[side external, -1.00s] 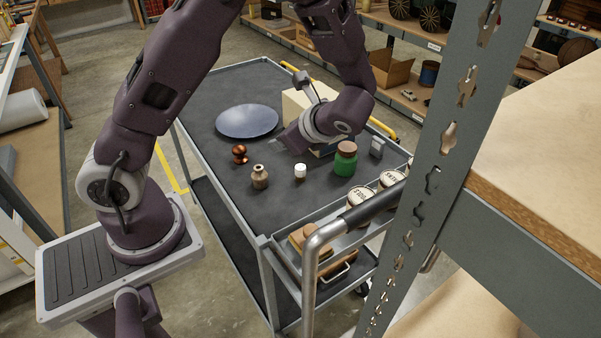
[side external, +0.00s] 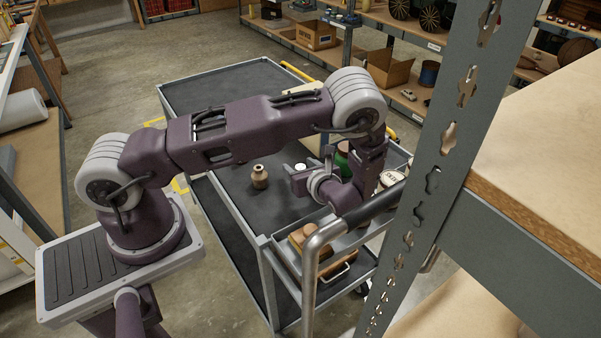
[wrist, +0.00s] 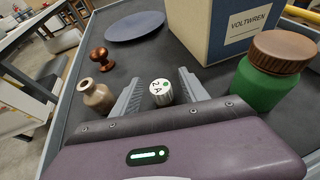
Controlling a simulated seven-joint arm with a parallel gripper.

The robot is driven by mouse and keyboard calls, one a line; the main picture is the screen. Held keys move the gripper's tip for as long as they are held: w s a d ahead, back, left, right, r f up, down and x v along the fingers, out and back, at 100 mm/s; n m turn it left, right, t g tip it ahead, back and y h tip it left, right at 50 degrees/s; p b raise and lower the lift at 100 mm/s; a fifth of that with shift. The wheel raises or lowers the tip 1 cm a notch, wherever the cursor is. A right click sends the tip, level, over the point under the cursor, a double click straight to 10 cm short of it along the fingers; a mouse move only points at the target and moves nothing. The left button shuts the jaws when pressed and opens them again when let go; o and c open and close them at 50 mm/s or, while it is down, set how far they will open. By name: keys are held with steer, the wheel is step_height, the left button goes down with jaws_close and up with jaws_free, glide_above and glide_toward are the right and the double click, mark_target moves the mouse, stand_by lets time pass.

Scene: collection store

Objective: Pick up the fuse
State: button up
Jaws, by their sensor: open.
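The fuse is a small white cylinder marked "2 A" with a green dot (wrist: 161,92). It stands upright on the dark trolley top (wrist: 150,58). In the side view the fuse (side external: 300,167) shows just beyond my fingers. My gripper (wrist: 159,78) is open, with one finger on each side of the fuse in the wrist view. A gap shows between the fuse and each finger, and nothing is held. In the side view my gripper (side external: 299,170) is low over the near end of the trolley. The fuse's base is partly hidden by my gripper body.
A tan bottle (wrist: 98,96) stands close by my left finger. A green jar with a brown lid (wrist: 268,80) stands to the right. A brown knob (wrist: 103,58), a blue plate (wrist: 134,26) and a box marked VOLTWREN (wrist: 235,30) lie farther back.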

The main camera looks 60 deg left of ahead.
jaws_close()
